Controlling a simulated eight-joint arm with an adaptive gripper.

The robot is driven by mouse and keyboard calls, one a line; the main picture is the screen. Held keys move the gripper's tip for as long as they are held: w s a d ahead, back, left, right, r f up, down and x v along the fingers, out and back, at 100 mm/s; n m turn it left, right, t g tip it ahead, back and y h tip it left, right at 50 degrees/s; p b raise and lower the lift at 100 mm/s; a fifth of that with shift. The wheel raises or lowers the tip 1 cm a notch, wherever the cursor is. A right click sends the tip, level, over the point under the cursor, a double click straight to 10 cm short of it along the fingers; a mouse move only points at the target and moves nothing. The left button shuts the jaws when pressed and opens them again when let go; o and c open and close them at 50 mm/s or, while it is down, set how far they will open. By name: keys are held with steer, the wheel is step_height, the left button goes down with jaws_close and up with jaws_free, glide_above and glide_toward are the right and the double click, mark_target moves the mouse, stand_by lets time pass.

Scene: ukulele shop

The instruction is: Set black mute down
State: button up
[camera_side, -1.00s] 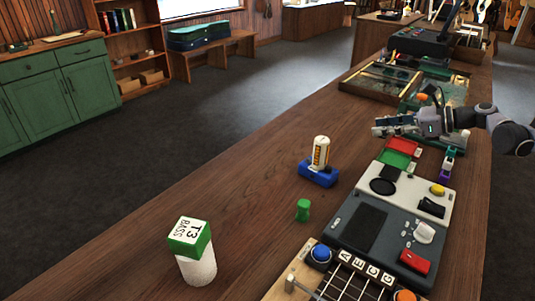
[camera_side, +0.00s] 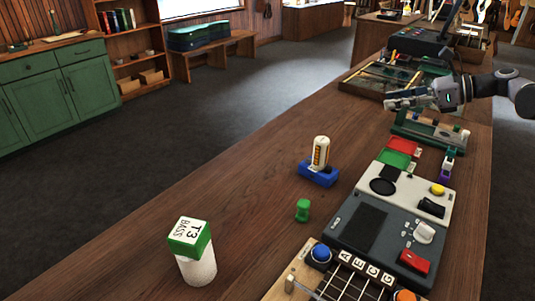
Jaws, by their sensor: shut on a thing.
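My gripper (camera_side: 396,101) is at the right of the side view, above the far part of the bench and over the left end of a green rack (camera_side: 430,131). Its fingers are shut on the black mute, which is too small and dark to make out clearly between them. The gripper is level and appears raised clear of the bench. On the light grey panel in front of it lie a round black pad (camera_side: 382,186) and a black block (camera_side: 431,207).
Red (camera_side: 403,145) and green (camera_side: 393,158) trays lie nearer than the rack. A cream bottle on a blue base (camera_side: 318,173), a green spool (camera_side: 303,211) and a green-capped white cylinder (camera_side: 194,250) stand on the bench (camera_side: 245,205). The bench's left side is largely clear.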

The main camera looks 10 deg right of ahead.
steer(key=a+n+g, duration=0.1)
steer(key=a, duration=1.6)
steer(key=n+g+y, duration=0.1)
glide_above(257, 186)
step_height(257, 186, down, 11)
steer(key=shift+r, duration=0.1)
steer(key=shift+f, duration=2.45)
steer(key=shift+f, duration=0.1)
steer(key=o, duration=0.9)
steer(key=shift+o, duration=0.2)
